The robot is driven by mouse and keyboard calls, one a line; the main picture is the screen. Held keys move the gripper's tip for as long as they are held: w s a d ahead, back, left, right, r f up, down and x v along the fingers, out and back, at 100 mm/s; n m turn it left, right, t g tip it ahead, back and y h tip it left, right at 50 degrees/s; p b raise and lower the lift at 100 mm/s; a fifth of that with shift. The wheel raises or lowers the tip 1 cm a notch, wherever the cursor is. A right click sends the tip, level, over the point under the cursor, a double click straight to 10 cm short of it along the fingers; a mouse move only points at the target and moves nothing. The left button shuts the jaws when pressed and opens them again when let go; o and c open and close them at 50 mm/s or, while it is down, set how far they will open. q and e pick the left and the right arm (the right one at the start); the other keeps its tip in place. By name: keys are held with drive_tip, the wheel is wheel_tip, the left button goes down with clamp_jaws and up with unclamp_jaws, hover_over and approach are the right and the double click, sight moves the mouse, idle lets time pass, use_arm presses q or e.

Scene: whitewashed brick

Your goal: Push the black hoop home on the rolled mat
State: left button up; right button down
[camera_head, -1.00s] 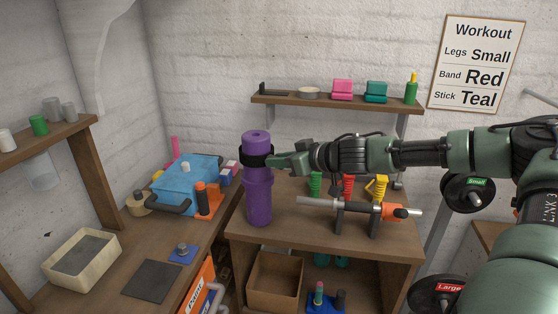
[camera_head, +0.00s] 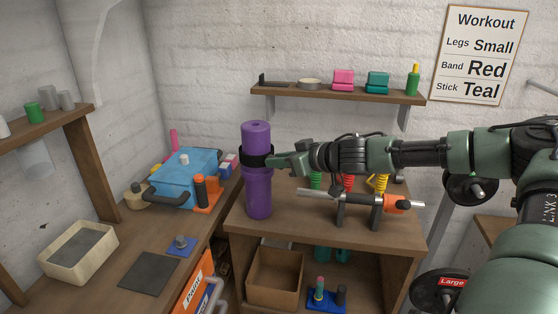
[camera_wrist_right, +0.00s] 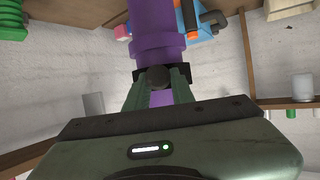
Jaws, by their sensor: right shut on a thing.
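The rolled mat (camera_head: 259,200) is a purple upright cylinder at the left end of the wooden bench top. It has a wider purple collar part way up, which also shows in the right wrist view (camera_wrist_right: 157,46). The black hoop (camera_head: 249,157) is around the mat, just above the collar; I cannot tell whether they touch. My right gripper (camera_head: 275,161) reaches in from the right and is shut on the hoop's dark knob (camera_wrist_right: 159,78). The mat's top stands out above the hoop. The hoop's far side is hidden. My left gripper is not in view.
A grey bar with an orange end (camera_head: 397,204) lies on stands right of the mat, near my arm. Coloured springs (camera_head: 347,181) stand behind it. A blue box (camera_head: 188,165) is to the left. A wall shelf (camera_head: 340,94) is above.

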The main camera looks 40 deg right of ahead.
drive_tip(key=shift+f+b, duration=1.15)
drive_tip(key=shift+f, duration=0.15)
drive_tip(key=c, duration=1.1)
unclamp_jaws()
drive_tip(key=shift+s+d+r+p, duration=0.2)
drive_tip(key=shift+s+r+p, duration=0.3)
drive_tip(key=shift+p, duration=0.25)
drive_tip(key=shift+f+p+v, duration=0.1)
drive_tip(key=shift+p+v, duration=0.05)
drive_tip(key=shift+v, duration=1.45)
drive_tip(key=shift+f+p+v, duration=0.15)
drive_tip(key=shift+v, duration=1.5)
